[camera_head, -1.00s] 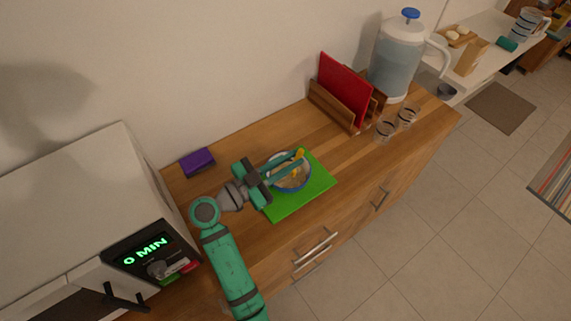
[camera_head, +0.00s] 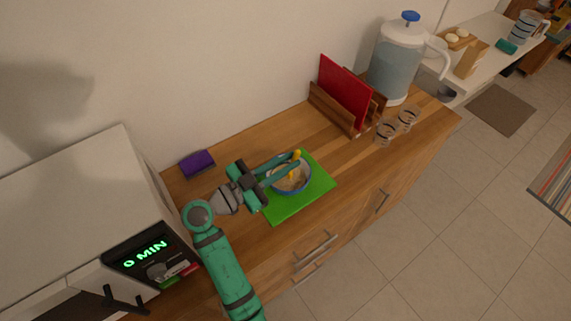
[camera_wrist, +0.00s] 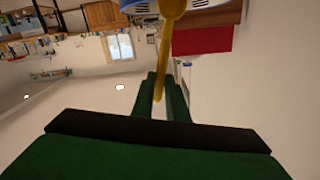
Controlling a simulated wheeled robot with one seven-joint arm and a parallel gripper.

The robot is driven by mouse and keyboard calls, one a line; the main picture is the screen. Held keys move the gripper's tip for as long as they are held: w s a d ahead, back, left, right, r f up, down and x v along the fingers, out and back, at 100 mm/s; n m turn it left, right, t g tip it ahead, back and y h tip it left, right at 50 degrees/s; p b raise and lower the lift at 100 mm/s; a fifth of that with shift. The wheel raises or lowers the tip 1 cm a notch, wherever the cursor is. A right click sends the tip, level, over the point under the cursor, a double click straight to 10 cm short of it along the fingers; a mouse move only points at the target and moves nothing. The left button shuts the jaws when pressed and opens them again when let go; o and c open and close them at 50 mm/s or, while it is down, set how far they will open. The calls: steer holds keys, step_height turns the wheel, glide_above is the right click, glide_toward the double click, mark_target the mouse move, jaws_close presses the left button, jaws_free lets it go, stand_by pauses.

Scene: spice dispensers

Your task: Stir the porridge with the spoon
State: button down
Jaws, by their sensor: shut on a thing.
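A blue bowl of porridge (camera_head: 302,189) stands on a green cutting board (camera_head: 284,212) on the wooden counter. My green gripper (camera_head: 296,160) reaches over the bowl from the left. It is shut on a yellow spoon (camera_head: 297,154), whose handle stands up between the fingertips and whose lower part goes down into the bowl. In the wrist view the spoon (camera_wrist: 166,50) shows between the fingers (camera_wrist: 167,85), and part of the blue bowl (camera_wrist: 135,6) is at the top edge. The spoon's tip in the porridge cannot be made out.
A purple sponge (camera_head: 197,163) lies at the back left, beside a white microwave (camera_head: 75,205). A wooden rack with a red board (camera_head: 345,90), two glasses (camera_head: 386,133) and a water dispenser (camera_head: 397,60) stand to the right. Bare counter lies between the board and the glasses.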

mark_target(296, 153)
steer(key=shift+s+d+r, duration=0.15)
steer(key=shift+s+r, duration=0.05)
steer(key=shift+r, duration=0.75)
steer(key=shift+s+d+r, duration=0.1)
steer(key=shift+s+r, duration=0.1)
steer(key=shift+r, duration=0.7)
steer(key=shift+r, duration=0.1)
steer(key=shift+r, duration=2.4)
steer(key=shift+d+r, duration=0.1)
